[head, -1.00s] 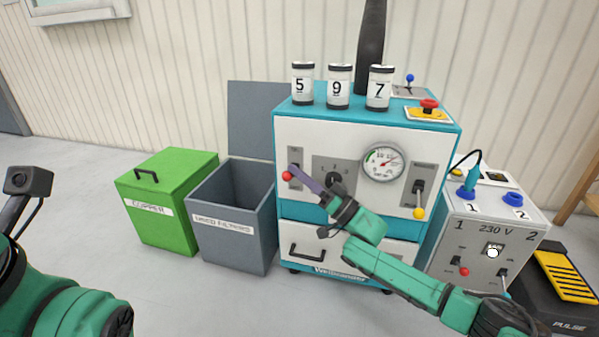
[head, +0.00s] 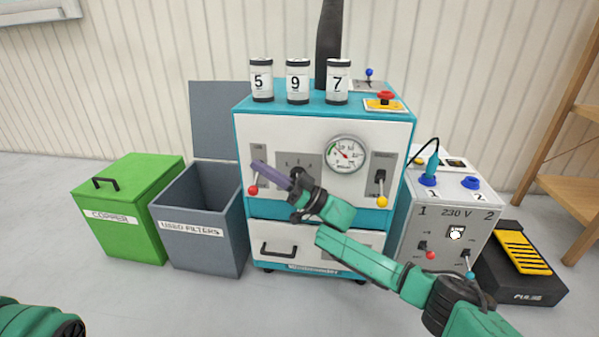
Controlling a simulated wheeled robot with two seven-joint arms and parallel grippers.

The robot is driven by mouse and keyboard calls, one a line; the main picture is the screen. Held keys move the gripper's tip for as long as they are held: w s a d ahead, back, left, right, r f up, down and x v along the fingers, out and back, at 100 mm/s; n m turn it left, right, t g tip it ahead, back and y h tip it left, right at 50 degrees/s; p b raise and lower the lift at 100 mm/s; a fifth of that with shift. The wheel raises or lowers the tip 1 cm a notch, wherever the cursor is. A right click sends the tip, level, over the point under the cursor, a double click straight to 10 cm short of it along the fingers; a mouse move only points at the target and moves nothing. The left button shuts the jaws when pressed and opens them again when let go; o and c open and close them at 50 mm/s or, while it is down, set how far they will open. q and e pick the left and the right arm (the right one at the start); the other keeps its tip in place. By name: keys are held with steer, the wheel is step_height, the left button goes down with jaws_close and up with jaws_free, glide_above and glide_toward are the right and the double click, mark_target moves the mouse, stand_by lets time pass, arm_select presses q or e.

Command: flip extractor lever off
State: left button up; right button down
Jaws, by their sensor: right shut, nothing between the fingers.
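The teal and white cabinet (head: 375,140) stands in the middle. On its front left is a lever with a red ball (head: 253,190), its ball low, at the bottom of its grey plate. My right gripper (head: 258,166) has long purple fingers, shut and empty, with tips in front of that plate, just above the red ball. I cannot tell if they touch the lever. A yellow-ball lever (head: 381,202) on the front right points down. A blue-ball lever (head: 369,72) stands on top. The lever labels are too small to read. My left gripper is out of view.
A round gauge (head: 346,154) sits between the front levers. Numbered canisters (head: 298,82) and a red button (head: 386,96) are on top. Left stand an open grey bin (head: 205,245) and a green copper bin (head: 130,235); right, a 230 V box (head: 445,215).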

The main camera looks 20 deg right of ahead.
steer(key=w+d+p+v, duration=0.1)
steer(key=v, duration=0.9)
steer(key=shift+w, duration=0.3)
steer(key=shift+a+f, duration=0.1)
